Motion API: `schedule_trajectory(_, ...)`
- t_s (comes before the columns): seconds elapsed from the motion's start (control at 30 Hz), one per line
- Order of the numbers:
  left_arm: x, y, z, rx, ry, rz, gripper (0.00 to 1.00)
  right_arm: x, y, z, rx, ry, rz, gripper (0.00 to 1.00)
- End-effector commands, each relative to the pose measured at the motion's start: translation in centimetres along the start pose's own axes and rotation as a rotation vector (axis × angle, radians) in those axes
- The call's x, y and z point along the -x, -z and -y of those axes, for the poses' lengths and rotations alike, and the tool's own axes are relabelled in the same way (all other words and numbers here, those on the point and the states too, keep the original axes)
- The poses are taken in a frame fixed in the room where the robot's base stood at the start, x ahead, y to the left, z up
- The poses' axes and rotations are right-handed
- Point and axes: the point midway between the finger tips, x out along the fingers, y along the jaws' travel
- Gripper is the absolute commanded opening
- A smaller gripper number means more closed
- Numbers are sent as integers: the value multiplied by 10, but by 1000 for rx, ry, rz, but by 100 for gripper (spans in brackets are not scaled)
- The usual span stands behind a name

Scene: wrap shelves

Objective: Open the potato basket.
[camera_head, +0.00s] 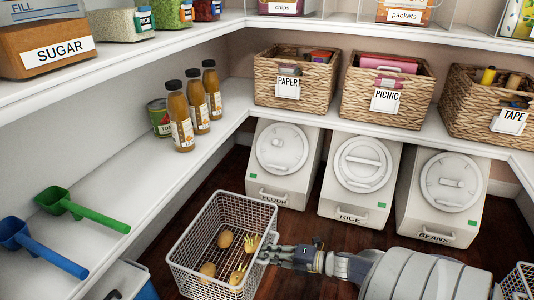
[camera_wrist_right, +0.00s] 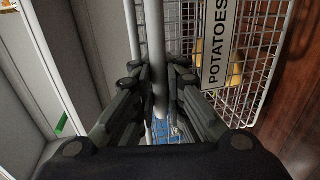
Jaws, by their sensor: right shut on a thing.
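The potato basket (camera_head: 245,213) is a white wire basket on the dark floor, low in the middle of the head view. Several potatoes (camera_head: 237,275) lie inside it. My right gripper (camera_head: 268,253) comes in from the right and reaches the basket's right side. In the right wrist view its fingers (camera_wrist_right: 160,80) are closed around a pale bar at the basket's front. The white POTATOES label (camera_wrist_right: 218,50) shows beside the fingers, with wire mesh and potatoes behind it. The exact contact is partly hidden by the fingers. My left gripper is not in view.
White bins for flour (camera_head: 283,160), rice (camera_head: 357,180) and beans (camera_head: 435,200) stand behind my right arm. Blue (camera_head: 45,247) and green (camera_head: 80,210) scoops lie on the left shelf. Dark floor (camera_head: 318,228) is bare between basket and bins.

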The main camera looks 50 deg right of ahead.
Motion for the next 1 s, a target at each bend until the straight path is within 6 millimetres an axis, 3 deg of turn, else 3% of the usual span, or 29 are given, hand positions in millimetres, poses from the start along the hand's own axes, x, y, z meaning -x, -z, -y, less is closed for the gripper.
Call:
schedule_trajectory(0.07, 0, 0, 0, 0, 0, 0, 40, 0, 0, -1, 0, -2, 0, 0)
schedule_trajectory(0.13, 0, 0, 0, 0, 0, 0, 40, -1, 0, -1, 0, -2, 0, 18)
schedule_trajectory(0.17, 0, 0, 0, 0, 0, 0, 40, -1, 0, -1, 0, -2, 0, 19)
schedule_trajectory(0.57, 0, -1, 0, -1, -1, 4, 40, 3, 0, 0, 0, 0, 0, 19)
schedule_trajectory(0.77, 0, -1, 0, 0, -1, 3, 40, 27, 0, 1, -1, 2, 0, 19)
schedule_trajectory(1.0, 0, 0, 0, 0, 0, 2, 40, 73, 0, 1, 0, 3, 0, 19)
